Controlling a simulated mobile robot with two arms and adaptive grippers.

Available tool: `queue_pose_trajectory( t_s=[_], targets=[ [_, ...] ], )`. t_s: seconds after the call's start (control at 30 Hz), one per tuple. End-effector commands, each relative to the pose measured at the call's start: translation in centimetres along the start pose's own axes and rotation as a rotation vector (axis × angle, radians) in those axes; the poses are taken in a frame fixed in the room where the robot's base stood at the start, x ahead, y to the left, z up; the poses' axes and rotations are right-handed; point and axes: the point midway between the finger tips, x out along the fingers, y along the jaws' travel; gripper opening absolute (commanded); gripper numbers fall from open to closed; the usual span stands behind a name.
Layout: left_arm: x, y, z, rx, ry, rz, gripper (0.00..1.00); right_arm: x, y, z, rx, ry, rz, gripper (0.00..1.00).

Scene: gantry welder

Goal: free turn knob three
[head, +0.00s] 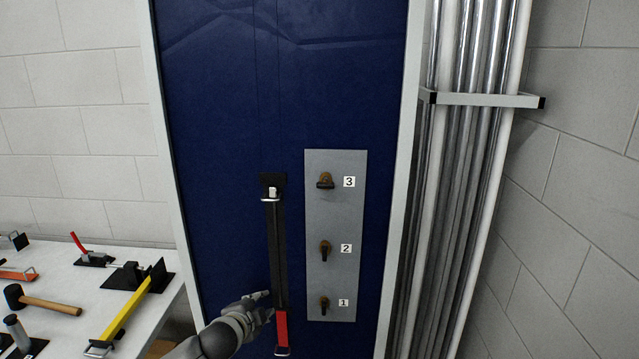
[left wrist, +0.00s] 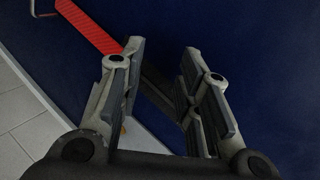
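My right gripper is not in view.
A black bar (head: 275,240) with a red handle (head: 282,330) stands upright beside my left gripper. A white table (head: 75,300) with clamps and a mallet (head: 42,302) is at left. Metal pipes (head: 470,200) run along the right. The blue panel above is clear.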

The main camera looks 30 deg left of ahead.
Motion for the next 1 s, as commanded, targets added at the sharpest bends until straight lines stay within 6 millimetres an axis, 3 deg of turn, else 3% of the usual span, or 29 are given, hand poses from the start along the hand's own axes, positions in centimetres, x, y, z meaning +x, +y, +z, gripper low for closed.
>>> queue_pose_trajectory(
  t_s=[0.03,0.2,0.33,0.5,0.67,1.0],
  targets=[
    [-1.9,-3.9,-3.0,0.050,0.047,-0.053,0.31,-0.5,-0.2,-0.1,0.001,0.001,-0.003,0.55],
    [-9.4,-12.8,-11.3,0.216,0.176,-0.212,0.31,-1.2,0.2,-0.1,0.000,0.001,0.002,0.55],
    [-15.6,-16.5,-16.4,0.332,0.260,-0.312,0.31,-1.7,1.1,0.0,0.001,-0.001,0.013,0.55],
    [-20.6,-18.2,-19.9,0.423,0.323,-0.387,0.31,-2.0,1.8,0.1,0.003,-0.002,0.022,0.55],
    [-21.8,-18.6,-20.8,0.447,0.338,-0.407,0.31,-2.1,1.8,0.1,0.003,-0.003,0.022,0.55],
    [-19.2,-19.9,-22.0,0.442,0.336,-0.408,0.31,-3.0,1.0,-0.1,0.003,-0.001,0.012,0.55]
  ],
)
